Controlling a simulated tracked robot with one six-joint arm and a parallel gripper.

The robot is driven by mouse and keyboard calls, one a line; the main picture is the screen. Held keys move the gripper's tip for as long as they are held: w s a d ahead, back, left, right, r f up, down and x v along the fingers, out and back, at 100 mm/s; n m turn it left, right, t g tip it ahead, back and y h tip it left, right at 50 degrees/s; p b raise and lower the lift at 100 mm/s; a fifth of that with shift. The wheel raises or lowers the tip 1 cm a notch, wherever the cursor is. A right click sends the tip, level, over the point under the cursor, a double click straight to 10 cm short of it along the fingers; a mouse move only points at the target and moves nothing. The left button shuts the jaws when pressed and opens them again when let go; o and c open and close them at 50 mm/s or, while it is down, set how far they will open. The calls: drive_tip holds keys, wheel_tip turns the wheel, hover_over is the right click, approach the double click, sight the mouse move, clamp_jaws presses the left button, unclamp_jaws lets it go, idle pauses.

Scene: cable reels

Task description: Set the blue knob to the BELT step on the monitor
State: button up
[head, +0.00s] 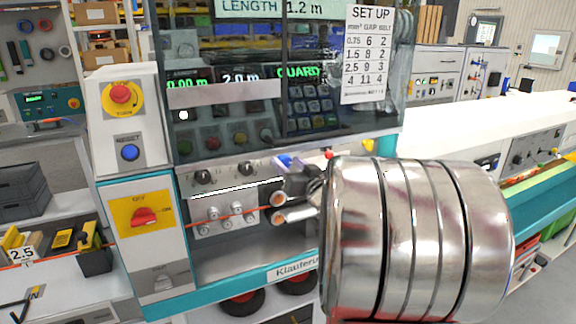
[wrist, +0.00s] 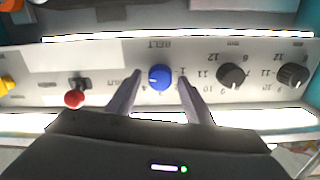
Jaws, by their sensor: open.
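The blue knob (wrist: 160,77) sits on a light panel under the word BELT, which appears upside down in the wrist view. My gripper (wrist: 158,84) is open, with one finger on each side of the knob; whether they touch it I cannot tell. The knob's pointer setting cannot be read. In the head view the blue knob (head: 284,160) shows just above my gripper (head: 287,170), partly hidden. The monitor (head: 245,90) shows 0.00 m, 2.0 m and GUARD.
Black knobs (wrist: 232,76) (wrist: 292,75) and a red-tipped lever (wrist: 75,98) flank the blue knob. Rollers (head: 278,198) carry an orange cable below. An emergency stop (head: 121,94) and a red switch (head: 144,217) are left. A 2.5 tag (head: 22,253) stands lower left.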

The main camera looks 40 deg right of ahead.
drive_tip(key=shift+c, duration=0.6)
drive_tip(key=c, duration=0.9)
drive_tip(key=shift+a, duration=0.1)
drive_tip(key=shift+n, duration=0.5)
drive_tip(key=n, duration=0.3)
drive_tip(key=shift+n, duration=0.3)
drive_tip(key=n, duration=0.5)
drive_tip(key=shift+a, duration=0.1)
drive_tip(key=shift+w, duration=0.1)
